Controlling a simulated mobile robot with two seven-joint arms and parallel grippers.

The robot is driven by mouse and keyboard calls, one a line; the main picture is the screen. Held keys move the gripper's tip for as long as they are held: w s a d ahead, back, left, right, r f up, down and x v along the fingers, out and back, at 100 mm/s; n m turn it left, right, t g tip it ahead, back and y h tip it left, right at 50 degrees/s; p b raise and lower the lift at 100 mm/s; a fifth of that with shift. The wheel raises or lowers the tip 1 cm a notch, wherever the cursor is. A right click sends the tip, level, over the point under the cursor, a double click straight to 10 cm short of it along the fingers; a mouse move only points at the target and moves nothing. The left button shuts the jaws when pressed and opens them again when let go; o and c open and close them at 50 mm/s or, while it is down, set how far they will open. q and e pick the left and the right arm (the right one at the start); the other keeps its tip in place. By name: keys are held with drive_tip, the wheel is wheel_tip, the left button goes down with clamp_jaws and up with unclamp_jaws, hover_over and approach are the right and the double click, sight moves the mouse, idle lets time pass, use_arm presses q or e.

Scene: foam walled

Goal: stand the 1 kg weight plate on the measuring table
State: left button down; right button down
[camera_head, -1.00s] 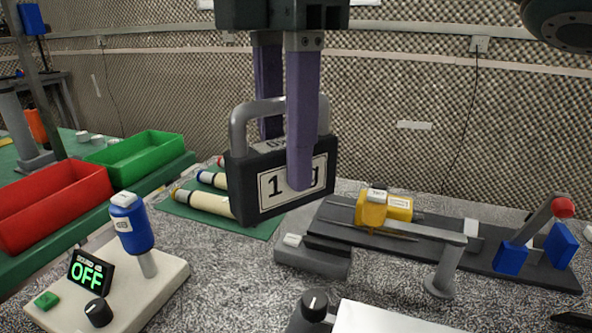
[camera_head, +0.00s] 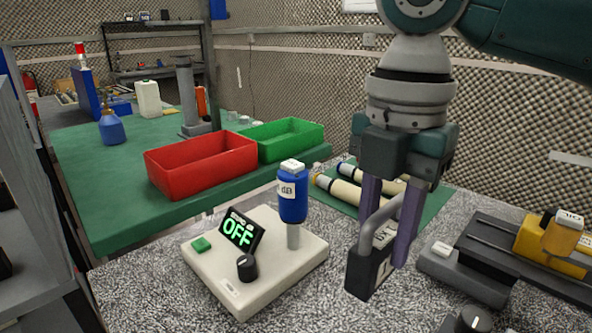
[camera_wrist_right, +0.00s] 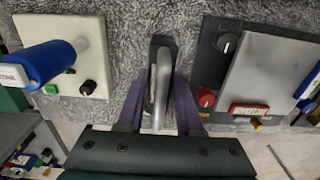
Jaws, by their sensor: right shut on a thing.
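The 1 kg weight plate (camera_head: 366,272) is a dark block with a grey loop handle, upright and seen nearly edge-on in the head view. My right gripper (camera_head: 388,232) has its purple fingers down around the handle and is shut on it. In the right wrist view the handle (camera_wrist_right: 161,85) runs between the fingers. I cannot tell whether the block's underside touches the speckled top. A flat grey plate on a dark base (camera_wrist_right: 262,75) lies right of the weight in the wrist view; it may be the measuring table. My left gripper is not in view.
A white sound meter base (camera_head: 258,285) with a blue head (camera_head: 293,200) stands left of the weight. A dark rail unit with a yellow block (camera_head: 552,245) is at right. Cream cylinders (camera_head: 350,190) lie behind. Red (camera_head: 200,165) and green (camera_head: 290,140) bins sit on the green bench.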

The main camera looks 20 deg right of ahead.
sight(389, 204)
wheel_tip(389, 204, down, 8)
drive_tip(key=shift+f+b, duration=0.2)
drive_tip(key=shift+b, duration=0.45)
drive_tip(key=shift+f, duration=0.1)
drive_tip(key=c, duration=0.6)
unclamp_jaws()
drive_tip(key=shift+o, duration=0.2)
wheel_tip(389, 204, up, 12)
drive_tip(key=shift+r+p, duration=0.1)
drive_tip(key=shift+p, duration=0.95)
